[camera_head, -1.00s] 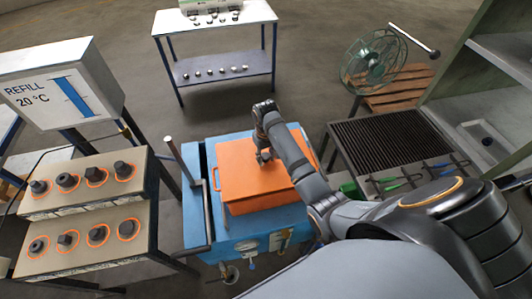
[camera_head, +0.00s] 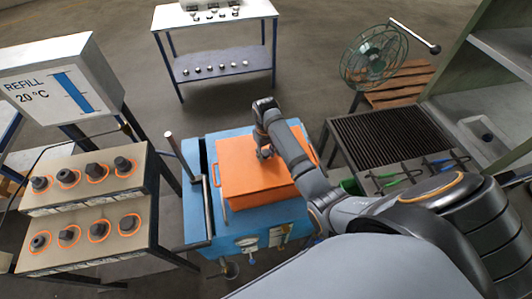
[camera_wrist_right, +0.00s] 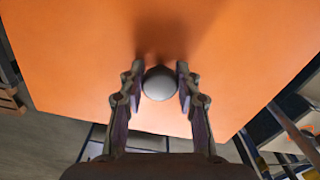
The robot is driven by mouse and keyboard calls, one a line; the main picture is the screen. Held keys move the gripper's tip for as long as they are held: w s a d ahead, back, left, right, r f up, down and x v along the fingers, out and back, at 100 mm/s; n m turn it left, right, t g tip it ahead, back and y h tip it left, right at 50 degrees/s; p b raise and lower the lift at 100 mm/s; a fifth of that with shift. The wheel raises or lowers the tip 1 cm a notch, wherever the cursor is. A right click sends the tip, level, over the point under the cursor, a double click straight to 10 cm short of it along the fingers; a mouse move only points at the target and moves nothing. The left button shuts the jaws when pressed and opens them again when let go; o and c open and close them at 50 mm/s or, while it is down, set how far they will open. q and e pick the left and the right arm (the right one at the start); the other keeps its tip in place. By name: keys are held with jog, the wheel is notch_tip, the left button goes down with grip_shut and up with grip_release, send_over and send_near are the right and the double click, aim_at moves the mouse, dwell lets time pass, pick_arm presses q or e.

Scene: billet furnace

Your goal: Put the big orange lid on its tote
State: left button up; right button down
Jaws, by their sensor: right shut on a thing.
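The big orange lid (camera_head: 238,172) is a flat square plate above the blue cart. My right gripper (camera_head: 265,153) comes down on its middle from above. In the right wrist view, the two fingers of the gripper (camera_wrist_right: 160,84) are shut on the lid's round grey knob (camera_wrist_right: 159,85), and the orange lid (camera_wrist_right: 80,60) fills most of the picture. I cannot tell whether the lid is fully seated. My left gripper is not in view.
The blue cart (camera_head: 196,222) has a grey push bar at its left and gauges in front. A stand with several dark knobs (camera_head: 68,178) is to the left. A black grate table (camera_head: 380,138) stands close on the right, with a green fan (camera_head: 372,60) behind it.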

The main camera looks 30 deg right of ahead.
jog(key=shift+f, duration=0.25)
jog(key=shift+f, duration=0.3)
dwell(0.4)
jog(key=c, duration=0.8)
grip_release()
jog(key=shift+c, duration=0.2)
notch_tip(320, 180, up, 8)
jog(key=shift+f, duration=0.25)
jog(key=shift+s+f, duration=0.1)
